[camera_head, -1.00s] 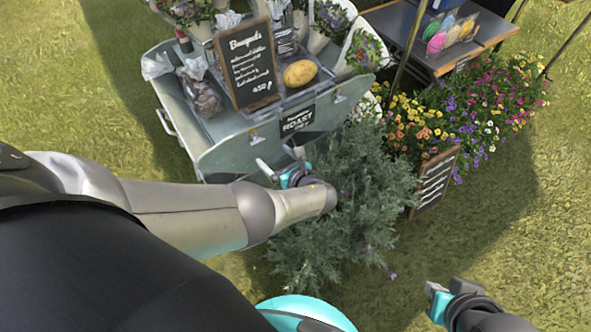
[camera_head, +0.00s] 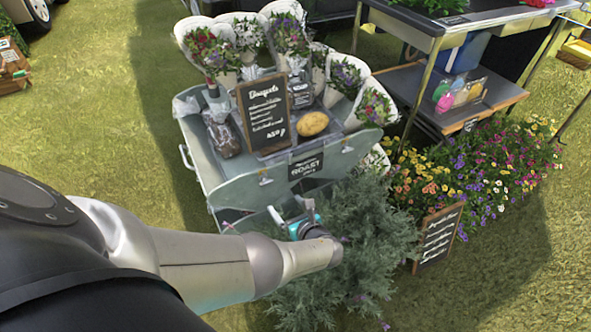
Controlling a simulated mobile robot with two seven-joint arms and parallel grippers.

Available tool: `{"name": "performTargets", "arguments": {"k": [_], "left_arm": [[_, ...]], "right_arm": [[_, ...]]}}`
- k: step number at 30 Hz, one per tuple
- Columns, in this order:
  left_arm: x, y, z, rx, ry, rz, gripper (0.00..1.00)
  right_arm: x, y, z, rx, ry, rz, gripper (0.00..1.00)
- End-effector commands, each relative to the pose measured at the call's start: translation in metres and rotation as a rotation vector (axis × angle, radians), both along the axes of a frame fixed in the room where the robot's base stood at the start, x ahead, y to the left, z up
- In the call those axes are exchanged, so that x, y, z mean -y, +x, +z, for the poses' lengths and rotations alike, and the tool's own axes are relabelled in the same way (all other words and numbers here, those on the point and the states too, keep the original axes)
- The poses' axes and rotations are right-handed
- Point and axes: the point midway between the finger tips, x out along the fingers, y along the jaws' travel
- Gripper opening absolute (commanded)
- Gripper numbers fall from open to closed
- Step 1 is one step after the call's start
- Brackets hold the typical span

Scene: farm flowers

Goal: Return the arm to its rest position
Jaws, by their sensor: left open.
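My left arm comes in from the left. Its gripper (camera_head: 291,214) is open and empty, just in front of the lower front of the grey-green cart (camera_head: 225,196) and beside the grey-green shrub (camera_head: 375,228). I cannot tell whether its fingers touch the cart or the shrub. My right gripper is out of the picture.
On the cart stand a "Bouquets" chalkboard (camera_head: 264,112), a potato-like item (camera_head: 312,124) and several wrapped bouquets (camera_head: 287,38). To the right are bright flowers (camera_head: 500,165), a small chalkboard sign (camera_head: 438,238) and a table (camera_head: 425,85). Grass (camera_head: 90,110) on the left is open.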

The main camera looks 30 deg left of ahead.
Motion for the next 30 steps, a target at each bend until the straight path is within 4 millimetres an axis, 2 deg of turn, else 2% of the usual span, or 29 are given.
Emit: {"name": "performTargets", "arguments": {"k": [7, 11, 18, 21, 25, 30], "left_arm": [[0.001, -0.001, -0.001, 0.002, -0.006, 0.002, 0.93], [0.012, -0.011, -0.012, 0.028, -0.081, 0.037, 0.93], [0.062, -0.06, -0.049, 0.162, -0.43, 0.257, 0.93], [0.082, -0.081, -0.058, 0.224, -0.58, 0.377, 0.93], [0.106, -0.106, -0.061, 0.304, -0.761, 0.542, 0.93], [0.128, -0.133, -0.053, 0.41, -0.972, 0.767, 0.93]], "right_arm": [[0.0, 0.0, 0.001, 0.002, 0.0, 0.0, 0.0], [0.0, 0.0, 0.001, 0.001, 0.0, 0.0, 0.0], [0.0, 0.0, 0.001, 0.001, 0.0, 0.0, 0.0], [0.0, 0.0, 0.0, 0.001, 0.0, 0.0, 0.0], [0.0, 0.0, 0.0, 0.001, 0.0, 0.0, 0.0], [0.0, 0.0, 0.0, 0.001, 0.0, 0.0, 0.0]]}}
